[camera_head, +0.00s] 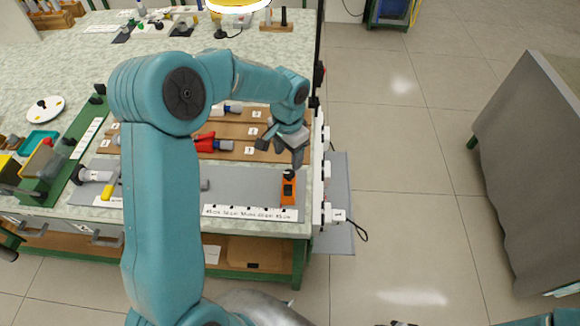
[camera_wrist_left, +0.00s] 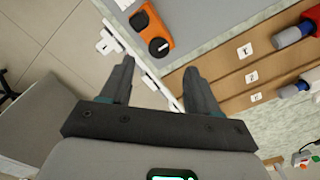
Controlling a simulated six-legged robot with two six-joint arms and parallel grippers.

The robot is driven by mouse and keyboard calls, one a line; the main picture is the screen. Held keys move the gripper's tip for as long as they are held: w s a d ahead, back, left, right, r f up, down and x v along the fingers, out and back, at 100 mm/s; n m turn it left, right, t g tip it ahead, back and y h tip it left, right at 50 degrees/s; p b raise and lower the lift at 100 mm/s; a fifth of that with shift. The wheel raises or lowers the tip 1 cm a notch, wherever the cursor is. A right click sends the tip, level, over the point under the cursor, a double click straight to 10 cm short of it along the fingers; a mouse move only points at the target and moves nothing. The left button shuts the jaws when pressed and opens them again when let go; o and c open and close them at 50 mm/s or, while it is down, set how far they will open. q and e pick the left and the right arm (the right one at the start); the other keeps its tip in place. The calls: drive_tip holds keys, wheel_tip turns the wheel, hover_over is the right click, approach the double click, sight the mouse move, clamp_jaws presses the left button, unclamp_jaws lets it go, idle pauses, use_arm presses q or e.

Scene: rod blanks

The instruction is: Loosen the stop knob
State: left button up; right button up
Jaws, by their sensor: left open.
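The orange stop block (camera_head: 288,191) sits at the right end of the grey mat on the bench, behind a white scale strip. Its black stop knob (camera_head: 289,174) is on its far end; in the left wrist view the round black knob (camera_wrist_left: 158,46) shows on the orange body (camera_wrist_left: 151,22). My left gripper (camera_head: 280,154) is open and empty, pointing down just behind and above the block. In the left wrist view its fingertips (camera_wrist_left: 159,66) are spread, with the knob seen between and beyond them, apart from both fingers. My right gripper is not visible.
A white scale strip (camera_head: 247,213) runs along the bench front. Brown racks (camera_head: 240,131) with red and blue-handled pieces lie behind the mat. White sockets (camera_head: 334,216) line the bench's right edge. A grey panel (camera_head: 535,160) stands far right, with open floor between.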

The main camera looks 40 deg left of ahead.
sight(289, 173)
use_arm(q)
wheel_tip(289, 173, down, 6)
drive_tip(key=shift+f, duration=0.1)
drive_tip(key=shift+w+d+f, duration=0.1)
drive_tip(key=shift+d+f, duration=0.05)
drive_tip(key=shift+f, duration=0.35)
drive_tip(key=shift+c, duration=0.2)
drive_tip(key=c, duration=1)
